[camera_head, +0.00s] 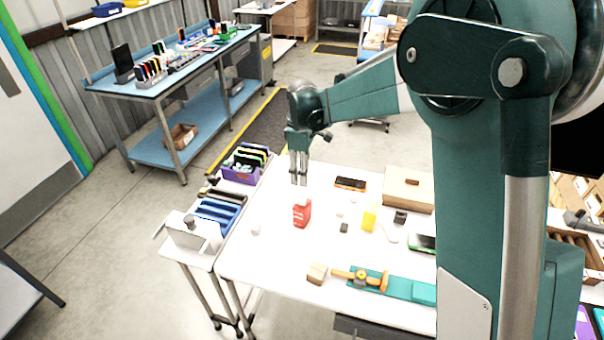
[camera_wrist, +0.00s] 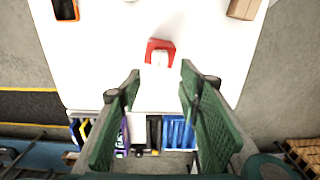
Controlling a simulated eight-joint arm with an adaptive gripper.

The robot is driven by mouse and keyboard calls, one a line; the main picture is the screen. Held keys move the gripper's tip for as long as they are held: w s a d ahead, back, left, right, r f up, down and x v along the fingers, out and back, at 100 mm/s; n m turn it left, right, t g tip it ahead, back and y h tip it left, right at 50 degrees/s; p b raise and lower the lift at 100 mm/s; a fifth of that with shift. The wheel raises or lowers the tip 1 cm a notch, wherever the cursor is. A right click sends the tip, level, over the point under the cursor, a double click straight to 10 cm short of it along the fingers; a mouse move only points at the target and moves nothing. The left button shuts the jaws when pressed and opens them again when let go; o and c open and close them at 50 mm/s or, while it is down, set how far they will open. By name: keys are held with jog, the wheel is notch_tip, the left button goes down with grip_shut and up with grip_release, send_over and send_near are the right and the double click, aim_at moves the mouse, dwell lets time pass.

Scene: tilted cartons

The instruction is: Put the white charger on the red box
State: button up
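The red box (camera_head: 302,216) stands on the white table below my gripper (camera_head: 299,181). In the wrist view the red box (camera_wrist: 153,47) lies beyond the fingertips, and a small white object, which looks like the white charger (camera_wrist: 160,58), shows against its top. In the head view the top of the box looks pale, but the charger is hard to make out. My gripper (camera_wrist: 160,72) is open in the wrist view, with its two green fingers apart and nothing between them. It hangs above the box, apart from it.
An orange-edged phone (camera_head: 350,183), a cardboard box (camera_head: 408,190), a yellow card (camera_head: 369,221) and a wooden block (camera_head: 317,273) lie on the table (camera_head: 268,262). A small white round object (camera_head: 255,230) lies left of the red box. Blue bins (camera_head: 217,212) stand beyond the left edge.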

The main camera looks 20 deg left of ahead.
jog(key=shift+d, duration=0.1)
dwell(0.3)
jog(key=s+d+r+m+t, duration=0.1)
jog(key=s+d+r+m, duration=0.3)
jog(key=d, duration=0.5)
jog(key=s+d+r+m+t+y, duration=0.1)
jog(key=s+d+r, duration=0.2)
jog(key=d+r, duration=0.5)
jog(key=s+d+r+m+t, duration=0.1)
jog(key=s+d+r+m, duration=0.25)
jog(key=d, duration=0.65)
jog(key=s+d+f+m+t+h, duration=0.1)
jog(key=s+d+m+t, duration=0.3)
jog(key=s+d+m, duration=0.5)
jog(key=s+d, duration=1)
jog(key=s, duration=0.2)
jog(key=shift+s, duration=0.35)
